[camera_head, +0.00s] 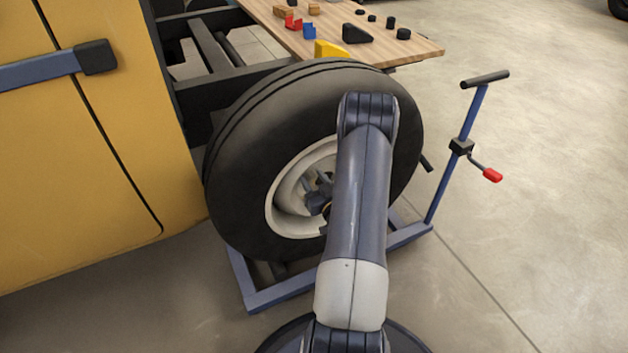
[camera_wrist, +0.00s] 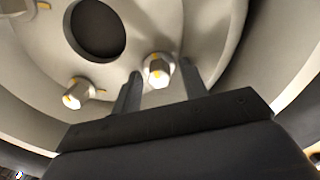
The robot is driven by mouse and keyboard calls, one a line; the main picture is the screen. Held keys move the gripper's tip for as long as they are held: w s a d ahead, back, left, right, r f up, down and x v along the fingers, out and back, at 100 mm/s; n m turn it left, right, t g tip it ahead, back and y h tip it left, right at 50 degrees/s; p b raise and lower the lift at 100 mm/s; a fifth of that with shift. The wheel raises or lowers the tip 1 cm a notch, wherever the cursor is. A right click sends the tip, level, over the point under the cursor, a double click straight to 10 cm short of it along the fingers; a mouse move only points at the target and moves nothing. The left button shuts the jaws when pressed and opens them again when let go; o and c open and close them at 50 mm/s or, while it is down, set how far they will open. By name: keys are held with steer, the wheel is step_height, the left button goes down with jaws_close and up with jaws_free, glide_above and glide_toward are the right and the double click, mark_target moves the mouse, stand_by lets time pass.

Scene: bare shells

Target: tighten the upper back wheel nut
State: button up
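The wheel (camera_head: 235,150) has a black tyre and a pale rim, which also fills the wrist view (camera_wrist: 215,25). In the wrist view one silvery nut with a yellow mark (camera_wrist: 158,70) appears between my gripper's fingertips (camera_wrist: 160,72). The fingers are apart, with a visible gap on the left; I cannot tell whether they touch it. A second nut (camera_wrist: 77,92) is left of the fingers, and a third (camera_wrist: 15,6) is cut off at the top left corner. I cannot tell which nut is the upper back one. In the head view my arm hides most of the hub and gripper.
A blue wheel dolly (camera_head: 290,290) surrounds the wheel's base, its upright handle (camera_head: 455,150) and red grip (camera_head: 492,175) standing at right. A yellow vehicle body (camera_head: 90,190) is at left. A wooden table (camera_head: 410,45) with small parts is behind. The floor at right is clear.

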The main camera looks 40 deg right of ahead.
jaws_close()
stand_by(0.4)
steer(key=m+b, duration=0.2)
steer(key=m, duration=0.3)
steer(key=shift+d+m, duration=0.1)
steer(key=shift+m, duration=0.3)
steer(key=m+b, duration=0.1)
steer(key=m, duration=1)
steer(key=shift+m, duration=0.4)
steer(key=m+p, duration=0.1)
steer(key=m, duration=0.5)
steer(key=shift+f+m, duration=0.15)
steer(key=shift+m, duration=0.25)
